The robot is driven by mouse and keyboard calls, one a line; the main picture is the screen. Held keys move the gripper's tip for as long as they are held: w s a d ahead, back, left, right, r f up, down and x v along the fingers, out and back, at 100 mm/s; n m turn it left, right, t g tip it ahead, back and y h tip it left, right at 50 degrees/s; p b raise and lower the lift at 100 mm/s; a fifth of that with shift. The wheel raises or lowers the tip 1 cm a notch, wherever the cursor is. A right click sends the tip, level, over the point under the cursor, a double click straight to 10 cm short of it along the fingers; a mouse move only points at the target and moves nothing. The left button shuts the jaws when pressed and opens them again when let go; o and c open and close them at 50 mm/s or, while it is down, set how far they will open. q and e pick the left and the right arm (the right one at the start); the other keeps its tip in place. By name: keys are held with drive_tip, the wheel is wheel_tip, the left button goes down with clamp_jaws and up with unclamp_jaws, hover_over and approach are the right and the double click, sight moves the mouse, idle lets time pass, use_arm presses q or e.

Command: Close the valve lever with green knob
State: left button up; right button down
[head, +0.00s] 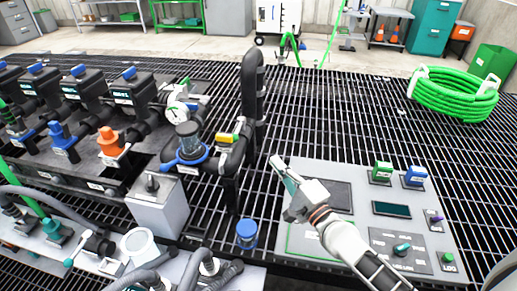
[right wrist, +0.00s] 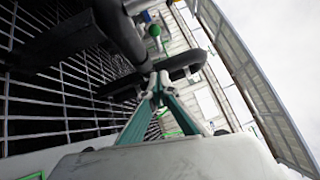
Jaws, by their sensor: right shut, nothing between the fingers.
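A small valve with a yellow part (head: 224,138) and a green end sits on the black pipe left of the tall vertical pipe in the head view. I cannot tell its lever position. In the right wrist view a green knob (right wrist: 154,31) shows beyond the black pipes, near the top. My right gripper (head: 277,163) is to the right of the valve and tall pipe, above the panel, apart from the valve. In the right wrist view its teal fingers (right wrist: 159,82) meet at the tips, shut with nothing held, in front of a black pipe. My left gripper is not in view.
The tall black pipe (head: 252,85) stands between the valve and open grating. A control panel (head: 305,172) with buttons lies under my right arm. A blue-ringed filter (head: 188,140) and several valves with blue and orange caps stand left. A green hose coil (head: 453,94) lies far right.

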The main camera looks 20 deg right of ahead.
approach(240, 128)
drive_tip(key=w+d, duration=0.2)
drive_tip(key=w, duration=0.1)
drive_tip(key=a, duration=0.1)
drive_tip(key=w, duration=0.1)
drive_tip(key=a+p, duration=0.1)
drive_tip(key=shift+w+a+r, duration=0.2)
drive_tip(key=shift+a+r, duration=0.1)
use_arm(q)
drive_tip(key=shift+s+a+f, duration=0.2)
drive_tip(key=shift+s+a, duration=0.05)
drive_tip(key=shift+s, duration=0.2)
use_arm(e)
drive_tip(key=shift+w+a, duration=0.2)
drive_tip(key=shift+a, duration=0.15)
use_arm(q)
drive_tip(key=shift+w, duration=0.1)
